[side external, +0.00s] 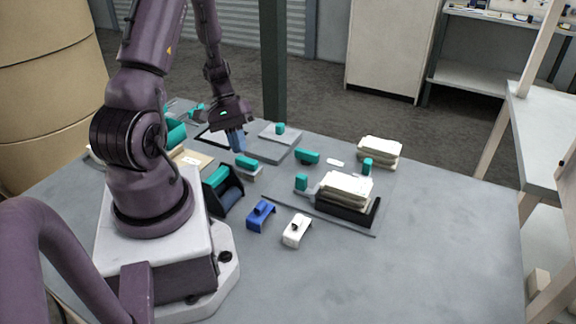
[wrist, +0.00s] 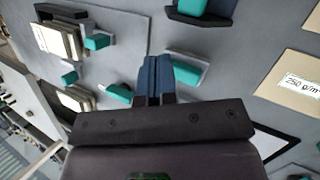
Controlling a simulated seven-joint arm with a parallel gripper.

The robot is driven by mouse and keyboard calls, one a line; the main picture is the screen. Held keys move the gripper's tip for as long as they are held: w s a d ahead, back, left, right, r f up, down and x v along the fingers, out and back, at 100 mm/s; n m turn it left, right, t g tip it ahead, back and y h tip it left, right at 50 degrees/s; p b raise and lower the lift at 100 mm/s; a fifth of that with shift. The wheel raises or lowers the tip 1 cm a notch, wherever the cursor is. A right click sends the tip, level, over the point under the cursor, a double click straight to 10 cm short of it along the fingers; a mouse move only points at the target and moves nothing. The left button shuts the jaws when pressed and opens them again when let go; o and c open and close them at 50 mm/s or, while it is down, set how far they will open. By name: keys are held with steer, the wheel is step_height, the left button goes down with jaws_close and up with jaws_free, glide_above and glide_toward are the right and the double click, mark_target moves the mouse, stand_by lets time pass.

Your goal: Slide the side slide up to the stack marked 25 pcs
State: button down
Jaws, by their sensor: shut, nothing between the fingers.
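A stack of pale sheets (side external: 345,188) sits against a black corner fence (side external: 350,212) on a grey plate; no "25 pcs" marking is readable. A teal block (side external: 301,182), which looks like the side slide, stands to the left of this stack. The wrist view also shows the stack (wrist: 55,40) and the teal block (wrist: 97,42), with the block close beside the stack; I cannot tell if they touch. My gripper (side external: 238,148) is shut and empty, with blue fingers (wrist: 154,65), above the table well to the left of the slide.
Teal-topped pieces stand near my fingers (side external: 247,160) and farther right (side external: 307,156). Another teal piece (side external: 367,166) is by a second sheet stack (side external: 380,148). A dark roller unit (side external: 222,190), a blue block (side external: 261,214) and a white block (side external: 296,230) are nearer. The front right table is clear.

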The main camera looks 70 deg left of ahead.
mark_target(303, 176)
steer(key=n+t, duration=0.1)
steer(key=n, duration=0.3)
steer(key=a+n+t, duration=0.1)
steer(key=n+t, duration=0.1)
steer(key=n, duration=0.2)
steer(key=w+r+n+t, duration=0.1)
steer(key=n, duration=0.3)
steer(key=shift+a+n+h, duration=0.3)
steer(key=shift+a+h, duration=0.05)
steer(key=shift+h, duration=0.05)
steer(key=shift+w+r+n+t, duration=0.35)
steer(key=shift+w+n+t, duration=0.15)
steer(key=shift+n, duration=0.5)
steer(key=x, duration=0.9)
steer(key=shift+w+d+f, duration=0.15)
steer(key=shift+d, duration=0.25)
steer(key=shift+w+d+f, duration=0.1)
steer(key=shift+w+d, duration=1.05)
steer(key=shift+w, duration=0.1)
steer(key=shift+w+d, duration=0.3)
steer(key=shift+w+d, duration=1.15)
